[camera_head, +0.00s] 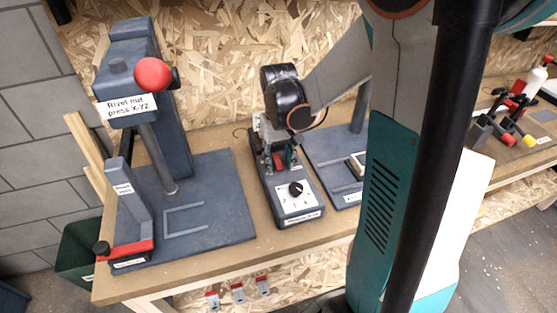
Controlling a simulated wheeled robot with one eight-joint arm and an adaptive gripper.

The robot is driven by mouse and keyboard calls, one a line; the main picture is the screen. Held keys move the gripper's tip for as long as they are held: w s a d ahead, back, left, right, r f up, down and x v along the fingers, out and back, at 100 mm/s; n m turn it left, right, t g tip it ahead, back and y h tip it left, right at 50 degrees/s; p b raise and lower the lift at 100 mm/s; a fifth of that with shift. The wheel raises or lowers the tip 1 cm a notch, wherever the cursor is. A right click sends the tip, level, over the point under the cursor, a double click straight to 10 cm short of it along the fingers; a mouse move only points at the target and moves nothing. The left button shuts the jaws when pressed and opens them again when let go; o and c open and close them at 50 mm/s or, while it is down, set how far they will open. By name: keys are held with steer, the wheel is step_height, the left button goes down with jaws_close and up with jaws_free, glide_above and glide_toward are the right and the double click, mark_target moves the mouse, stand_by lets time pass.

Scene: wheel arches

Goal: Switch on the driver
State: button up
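The likely driver is a narrow dark blue-grey unit (283,217) on the wooden workbench. Its front top has a white plate with a black dial knob (296,188) and markings; a label on its front edge is too small to read. My gripper (279,160) points down over the rear part of this unit. A red part (279,161) shows at the fingertips, with a greenish piece beside it. I cannot tell whether the fingers touch the red part or are shut on it. The rear of the unit is partly hidden by my gripper.
A rivet nut press (214,219) with a red ball handle stands left on the workbench (150,284). Another blue-grey machine base (328,150) sits close to the right, partly behind my arm. Several tools and clamps (505,125) lie at far right. A chipboard wall stands behind.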

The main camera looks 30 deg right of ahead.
mark_target(277, 158)
jaws_close()
steer(key=shift+w+g, duration=0.15)
steer(key=shift+g, duration=0.45)
jaws_free()
steer(key=shift+r, duration=0.15)
step_height(277, 158, up, 12)
steer(key=w, duration=0.1)
steer(key=shift+w+d, duration=0.15)
steer(key=shift+d, duration=0.05)
stand_by(0.4)
